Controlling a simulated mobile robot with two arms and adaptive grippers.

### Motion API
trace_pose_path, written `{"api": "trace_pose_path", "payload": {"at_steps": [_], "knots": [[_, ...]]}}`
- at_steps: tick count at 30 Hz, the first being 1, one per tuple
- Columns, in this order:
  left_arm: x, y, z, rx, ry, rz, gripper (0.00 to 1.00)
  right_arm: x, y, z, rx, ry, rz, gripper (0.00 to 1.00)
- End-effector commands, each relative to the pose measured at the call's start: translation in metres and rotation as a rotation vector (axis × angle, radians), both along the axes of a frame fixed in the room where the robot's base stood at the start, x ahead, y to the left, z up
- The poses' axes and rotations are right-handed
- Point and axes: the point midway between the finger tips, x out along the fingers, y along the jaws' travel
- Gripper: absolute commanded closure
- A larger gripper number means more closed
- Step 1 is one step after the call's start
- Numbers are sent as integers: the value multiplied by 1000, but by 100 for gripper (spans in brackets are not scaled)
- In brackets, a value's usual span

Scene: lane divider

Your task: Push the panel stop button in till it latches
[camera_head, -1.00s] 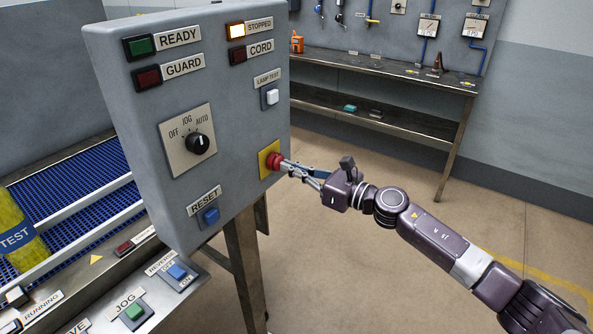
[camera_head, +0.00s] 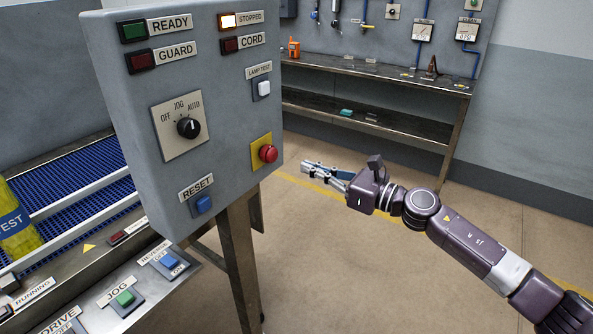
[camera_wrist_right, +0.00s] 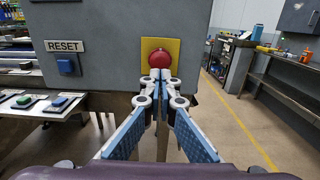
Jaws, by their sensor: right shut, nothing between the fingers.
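The red stop button (camera_head: 268,153) sits on a yellow plate (camera_head: 260,142) at the lower right of the grey panel (camera_head: 222,120). The STOPPED lamp (camera_head: 227,21) on the panel is lit. My right gripper (camera_head: 304,168) is shut and empty, apart from the button, to its right in the head view. In the right wrist view the red button (camera_wrist_right: 168,66) shows straight ahead, just above the closed fingertips (camera_wrist_right: 160,76), which overlap its lower edge in the picture. How far in the button sits is hard to tell. My left gripper is not in view.
A blue RESET button (camera_head: 203,204) is below left of the stop button, and a white LAMP TEST button (camera_head: 263,88) is above it. A mode selector knob (camera_head: 188,127) is at the left. A workbench (camera_head: 385,80) stands behind. The floor right of the panel is clear.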

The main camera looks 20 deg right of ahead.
Motion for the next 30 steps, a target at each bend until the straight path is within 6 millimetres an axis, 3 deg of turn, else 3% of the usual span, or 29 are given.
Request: {"api": "trace_pose_path", "payload": {"at_steps": [3, 10, 21, 30], "knots": [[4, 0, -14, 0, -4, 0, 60, -18, -13, -7, -3, 4, 0, 100], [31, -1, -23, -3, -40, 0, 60, -39, -30, -5, -2, 4, 2, 100], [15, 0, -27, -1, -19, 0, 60, -47, -35, -1, 0, 2, 3, 100], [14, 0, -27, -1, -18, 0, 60, -46, -35, -1, -1, 2, 2, 100]]}}
